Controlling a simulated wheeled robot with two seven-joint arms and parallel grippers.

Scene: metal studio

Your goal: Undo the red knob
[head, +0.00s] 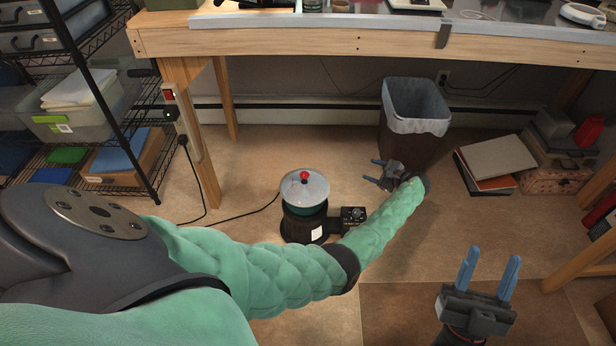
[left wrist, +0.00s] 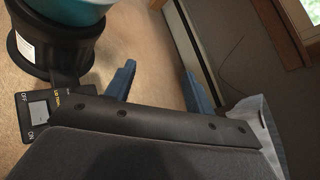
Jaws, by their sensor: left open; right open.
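The red knob (head: 304,175) sits at the centre of the pale domed lid of a round machine (head: 305,195) on the floor. The machine has a black base and a switch box (head: 352,215) on its right. In the left wrist view the black base (left wrist: 50,40) and the ON/OFF switch box (left wrist: 40,115) show at the left; the knob is out of that view. My left gripper (head: 374,171) is open and empty, right of the machine, in front of the bin. Its blue fingers also show in the left wrist view (left wrist: 158,88). My right gripper (head: 488,270) is open and empty at lower right, apart from the machine.
A lined waste bin (head: 415,108) stands behind my left gripper. A wooden workbench (head: 350,38) spans the back. A wire shelf (head: 125,90) with bins is at the left. Books (head: 497,163) and boxes lie at right. A black cord (head: 240,212) runs left from the machine.

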